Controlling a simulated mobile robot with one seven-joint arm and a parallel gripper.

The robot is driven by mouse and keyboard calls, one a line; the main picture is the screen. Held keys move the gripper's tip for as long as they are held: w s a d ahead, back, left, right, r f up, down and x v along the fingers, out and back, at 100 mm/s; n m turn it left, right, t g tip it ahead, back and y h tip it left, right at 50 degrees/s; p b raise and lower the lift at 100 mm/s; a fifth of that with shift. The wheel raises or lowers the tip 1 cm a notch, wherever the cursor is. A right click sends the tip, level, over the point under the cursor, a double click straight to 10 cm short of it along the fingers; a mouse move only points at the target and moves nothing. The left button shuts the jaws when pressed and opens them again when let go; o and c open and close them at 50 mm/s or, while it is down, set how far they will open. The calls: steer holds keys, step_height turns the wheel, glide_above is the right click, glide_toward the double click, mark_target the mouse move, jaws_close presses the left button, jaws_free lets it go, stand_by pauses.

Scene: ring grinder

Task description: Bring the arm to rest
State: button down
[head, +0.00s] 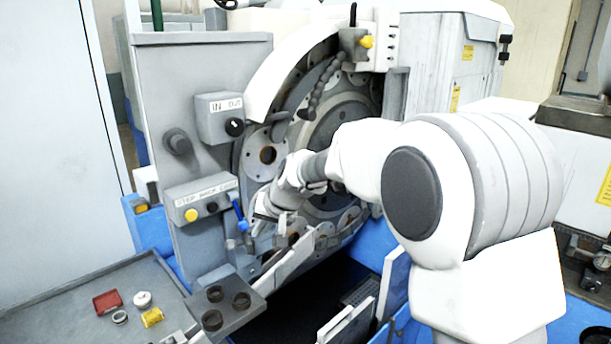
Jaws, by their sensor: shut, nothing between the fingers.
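My arm comes in from the right and reaches across in front of the ring grinder (180,90). My gripper (262,240) is at the arm's far end, low in front of the left part of the grinder's round disc (345,120). It is near the grey control box with the yellow button and blue lever (203,200). The fingers are shut and empty; they are small and partly lost against the machine parts behind. I cannot tell whether the gripper touches anything. My arm hides part of the disc.
A grey tray table (60,285) at lower left holds a red tray (107,302), a white round part (142,299) and a yellow part (153,317). A small shelf (245,311) holds dark rings. An IN/OUT box (219,117) sits above. Upright pale panels (345,325) stand below.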

steer(key=s+d+r+h, duration=0.1)
steer(key=s+d+r, duration=0.4)
steer(key=s+d, duration=0.3)
steer(key=s+d+f+h+b, duration=0.1)
steer(key=s+d+h, duration=0.1)
steer(key=s+d, duration=0.8)
steer(key=s+d+f+m+h+b, duration=0.1)
steer(key=s+d+h, duration=0.1)
steer(key=s+d, duration=0.9)
steer(key=s, duration=0.3)
steer(key=shift+s+f+m+t+b, duration=0.15)
steer(key=shift+f+m+t+b, duration=0.15)
steer(key=shift+f+b, duration=0.05)
